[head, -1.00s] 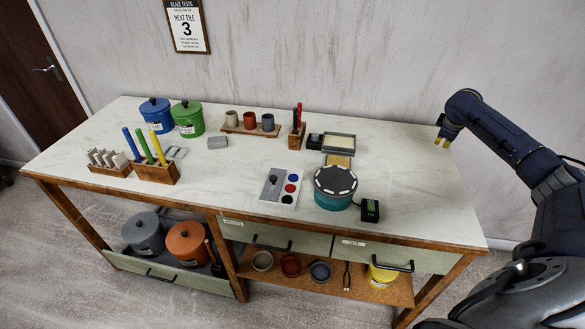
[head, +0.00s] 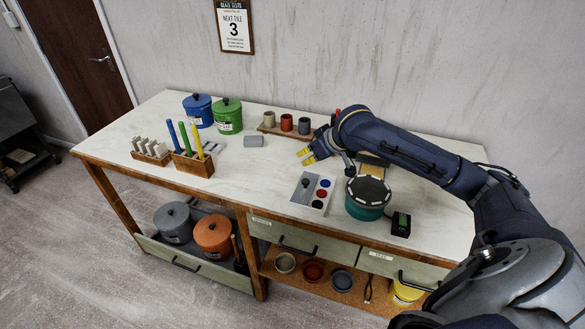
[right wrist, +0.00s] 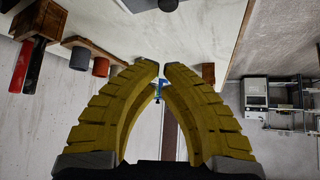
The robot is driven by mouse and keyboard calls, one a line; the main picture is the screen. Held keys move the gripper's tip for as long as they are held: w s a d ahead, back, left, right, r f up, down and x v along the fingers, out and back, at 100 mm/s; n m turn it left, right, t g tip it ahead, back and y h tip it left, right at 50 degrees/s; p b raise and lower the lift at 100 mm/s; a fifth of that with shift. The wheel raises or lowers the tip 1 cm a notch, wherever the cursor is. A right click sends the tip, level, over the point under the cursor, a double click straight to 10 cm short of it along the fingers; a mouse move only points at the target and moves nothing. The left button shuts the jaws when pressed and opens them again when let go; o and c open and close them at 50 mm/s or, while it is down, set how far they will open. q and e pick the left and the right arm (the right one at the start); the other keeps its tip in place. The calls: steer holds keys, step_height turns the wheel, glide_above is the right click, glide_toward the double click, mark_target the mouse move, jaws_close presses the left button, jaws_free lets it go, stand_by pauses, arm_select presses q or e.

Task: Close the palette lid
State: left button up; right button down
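The palette (head: 312,203) is a small white tray near the front edge of the table in the head view. Its grey lid (head: 304,187) with a dark knob lies over the left part. Red, blue and black paint wells (head: 323,193) are uncovered on the right. My right gripper (head: 308,154) has yellow fingers, above the table behind the palette, apart from it and pointing left. In the right wrist view its fingertips (right wrist: 161,66) stand slightly apart with nothing between them. My left gripper is in no view.
A teal turntable (head: 367,196) and a small black box with a green top (head: 401,224) stand right of the palette. A brush holder (head: 194,163) stands left; the tabletop between is clear.

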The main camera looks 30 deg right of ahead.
steer(key=shift+w+a+f, duration=0.15)
steer(key=shift+a, duration=0.1)
glide_above(300, 183)
steer(key=w, duration=0.4)
steer(key=f, duration=0.4)
steer(key=a+f, duration=0.1)
steer(key=f, duration=0.1)
steer(key=shift+s+f, duration=0.1)
steer(key=shift+f, duration=0.5)
steer(key=shift+s+d+f, duration=0.1)
steer(key=shift+s+d, duration=0.15)
steer(key=shift+s, duration=0.6)
steer(key=shift+s+d+f, duration=0.1)
steer(key=shift+s+d, duration=0.1)
steer(key=shift+s, duration=0.65)
steer(key=shift+s, duration=0.1)
